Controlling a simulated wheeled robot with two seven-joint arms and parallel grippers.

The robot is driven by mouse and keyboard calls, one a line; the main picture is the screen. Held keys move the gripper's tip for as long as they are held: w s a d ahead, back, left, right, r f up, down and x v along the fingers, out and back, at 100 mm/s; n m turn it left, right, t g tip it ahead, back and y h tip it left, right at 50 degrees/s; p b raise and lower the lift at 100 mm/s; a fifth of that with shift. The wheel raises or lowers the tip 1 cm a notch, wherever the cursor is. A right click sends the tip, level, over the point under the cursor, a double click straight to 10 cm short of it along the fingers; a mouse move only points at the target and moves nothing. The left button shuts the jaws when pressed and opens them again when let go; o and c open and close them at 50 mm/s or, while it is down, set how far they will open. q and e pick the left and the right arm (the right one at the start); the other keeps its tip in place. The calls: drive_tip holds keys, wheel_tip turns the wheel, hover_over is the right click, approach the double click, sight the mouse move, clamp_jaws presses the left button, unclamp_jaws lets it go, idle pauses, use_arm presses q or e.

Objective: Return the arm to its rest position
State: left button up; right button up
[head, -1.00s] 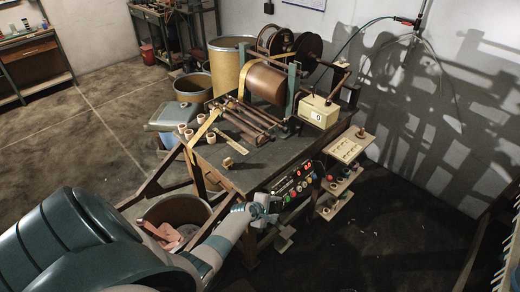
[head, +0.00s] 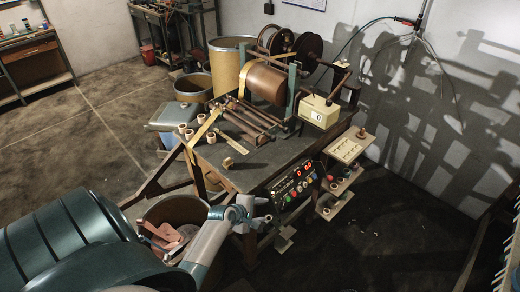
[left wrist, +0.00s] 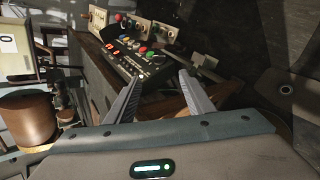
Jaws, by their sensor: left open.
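My left arm comes in from the lower left of the head view. Its gripper (head: 262,209) is in front of the table's near edge, just left of the control panel (head: 296,187) with coloured buttons and a red display. In the left wrist view the two fingers of the gripper (left wrist: 160,92) stand apart with nothing between them. The control panel (left wrist: 138,55) shows beyond the fingertips there. My right gripper is in neither view.
The winding table (head: 285,158) carries a brown roller (head: 266,83), a cream counter box (head: 319,111) and small cores. A bin (head: 178,210) stands below the arm. Small shelves (head: 346,150) stick out at the table's right. Floor at the right is clear.

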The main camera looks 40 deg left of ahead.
use_arm(q)
drive_tip(key=shift+s+r, duration=0.25)
idle(0.3)
drive_tip(key=s+d+f+m+g+b, duration=0.25)
drive_tip(key=s+f, duration=0.35)
drive_tip(key=f, duration=0.4)
drive_tip(key=s+d+f+m+g+b, duration=0.1)
drive_tip(key=s+d+f+m+b, duration=0.3)
drive_tip(key=f, duration=0.6)
drive_tip(key=s+d+f+m+g+b, duration=0.1)
drive_tip(key=s+d+f+m, duration=0.25)
drive_tip(key=s+f, duration=0.55)
drive_tip(key=s+d+f+m+g+b, duration=0.2)
drive_tip(key=s+d+f+m+b, duration=0.1)
drive_tip(key=s+f+m, duration=0.4)
drive_tip(key=s+d+f+m+g+b, duration=0.2)
drive_tip(key=s+d+f+m+b, duration=0.2)
drive_tip(key=s+f, duration=1)
drive_tip(key=s+d+m, duration=0.1)
drive_tip(key=s+m, duration=0.2)
drive_tip(key=s, duration=0.5)
drive_tip(key=shift+s+f+m, duration=0.15)
drive_tip(key=shift+f+m, duration=0.15)
drive_tip(key=shift+m, duration=0.1)
drive_tip(key=shift+d, duration=0.1)
